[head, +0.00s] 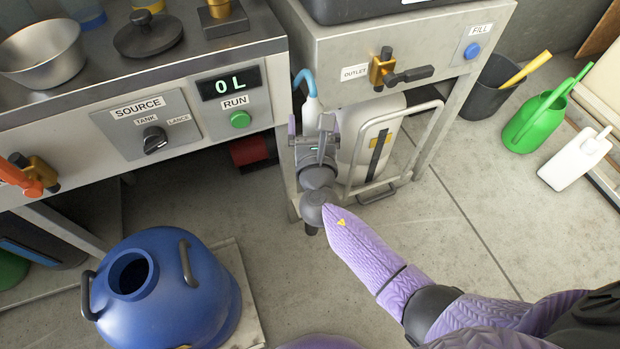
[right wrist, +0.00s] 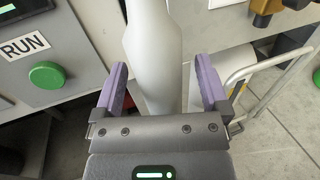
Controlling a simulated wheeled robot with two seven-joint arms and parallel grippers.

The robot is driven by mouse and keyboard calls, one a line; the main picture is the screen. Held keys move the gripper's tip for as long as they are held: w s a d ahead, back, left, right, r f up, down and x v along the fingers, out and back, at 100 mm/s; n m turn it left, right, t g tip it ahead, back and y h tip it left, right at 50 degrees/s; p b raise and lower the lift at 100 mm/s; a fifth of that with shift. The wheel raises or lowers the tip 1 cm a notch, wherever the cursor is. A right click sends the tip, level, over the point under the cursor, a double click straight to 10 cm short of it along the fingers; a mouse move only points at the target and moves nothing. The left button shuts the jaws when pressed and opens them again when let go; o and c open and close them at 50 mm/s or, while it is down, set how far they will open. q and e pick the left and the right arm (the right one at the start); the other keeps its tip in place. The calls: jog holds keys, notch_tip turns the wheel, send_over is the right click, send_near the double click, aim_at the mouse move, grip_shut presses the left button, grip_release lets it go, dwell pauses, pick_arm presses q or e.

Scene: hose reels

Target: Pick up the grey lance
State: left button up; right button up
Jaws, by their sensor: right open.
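The grey lance (head: 312,112) hangs upright in the gap between the two benches, with a light blue hose curving from its top. In the right wrist view the pale grey lance (right wrist: 153,45) runs down between my fingers, wide above and narrower below. My right gripper (head: 311,128) is at the lance, pointing away from me. In the right wrist view the gripper (right wrist: 162,85) is open, with one purple finger on each side of the lance and a gap showing. The lance's lower part is hidden behind the gripper. My left gripper is not in view.
A control panel with a green RUN button (head: 240,119) is left of the gripper. A metal-framed cart with a pale tank (head: 370,135) stands close on the right. A blue vessel (head: 165,292) is on the floor at lower left.

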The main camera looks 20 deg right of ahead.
jog(key=shift+w+d+f, duration=0.1)
jog(key=shift+w+f, duration=0.05)
jog(key=shift+w, duration=0.25)
jog(key=shift+w+d+f, duration=0.1)
jog(key=shift+w+f, duration=0.05)
jog(key=shift+w, duration=0.25)
jog(key=shift+w+r, duration=0.25)
grip_shut()
dwell(0.5)
